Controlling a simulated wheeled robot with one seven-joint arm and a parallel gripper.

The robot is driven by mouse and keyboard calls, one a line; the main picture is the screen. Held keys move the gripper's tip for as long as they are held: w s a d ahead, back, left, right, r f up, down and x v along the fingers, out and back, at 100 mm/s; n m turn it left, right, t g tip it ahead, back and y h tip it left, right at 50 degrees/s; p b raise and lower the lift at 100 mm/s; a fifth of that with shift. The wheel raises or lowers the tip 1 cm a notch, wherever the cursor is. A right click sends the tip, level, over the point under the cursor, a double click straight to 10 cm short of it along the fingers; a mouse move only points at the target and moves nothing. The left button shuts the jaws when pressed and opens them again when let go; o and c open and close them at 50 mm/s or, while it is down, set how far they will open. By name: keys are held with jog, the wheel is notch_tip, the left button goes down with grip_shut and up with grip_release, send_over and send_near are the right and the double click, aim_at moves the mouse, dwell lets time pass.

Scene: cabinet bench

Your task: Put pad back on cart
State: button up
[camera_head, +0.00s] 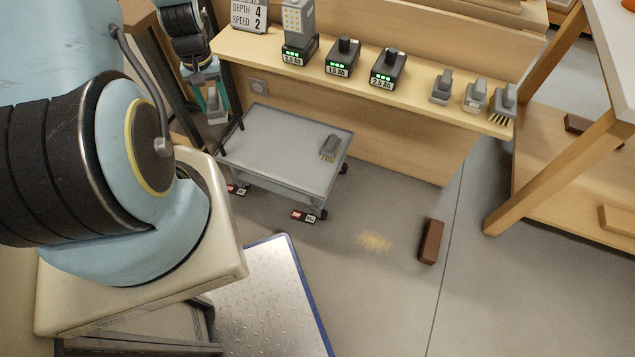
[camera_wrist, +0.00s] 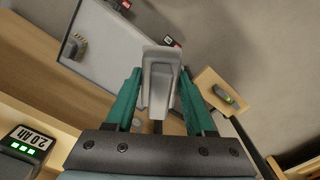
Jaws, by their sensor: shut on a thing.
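My gripper (camera_head: 210,100) is at the left end of the wooden bench, with teal fingers closed around a light grey piece, probably the pad (camera_head: 217,117). In the wrist view the pad (camera_wrist: 160,78) sits between the two fingers (camera_wrist: 158,95) and shows a broad far end. The grey cart (camera_head: 275,150) stands on the floor in front of the bench, just right of and below the gripper. A small grey brush-like piece (camera_head: 329,147) lies on the cart's right part. The cart top (camera_wrist: 115,45) shows beyond the pad in the wrist view. The pad's underside is hidden.
The bench shelf (camera_head: 420,93) holds several dark battery packs (camera_head: 343,58) and grey pieces (camera_head: 441,88). The cart has a dark handle (camera_head: 231,134) at its left. A brown block (camera_head: 431,242) and yellowish dust (camera_head: 373,241) are on the floor. Most of the cart top is bare.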

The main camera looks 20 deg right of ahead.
jog(key=s+d+f+m+b, duration=0.2)
jog(key=d+f+b, duration=0.3)
jog(key=d+f, duration=0.3)
jog(key=s+d+f+m+b, duration=0.2)
jog(key=d+f+b, duration=0.4)
jog(key=f, duration=0.6)
jog(key=s+d+f+m+b, duration=0.2)
jog(key=d+f+b, duration=0.4)
jog(key=d+f, duration=0.4)
jog(key=shift+s+d+f+m, duration=0.1)
jog(key=shift+s+d+m, duration=0.15)
jog(key=shift+s, duration=0.2)
jog(key=shift+s+d+f+m, duration=0.1)
jog(key=shift+s+d+m, duration=0.1)
jog(key=shift+s, duration=0.2)
jog(key=shift+f+b, duration=0.6)
jog(key=shift+f, duration=1.45)
jog(key=shift+f, duration=0.15)
jog(key=o, duration=1.3)
notch_tip(320, 180, up, 12)
jog(key=p, duration=0.2)
jog(key=shift+r, duration=0.25)
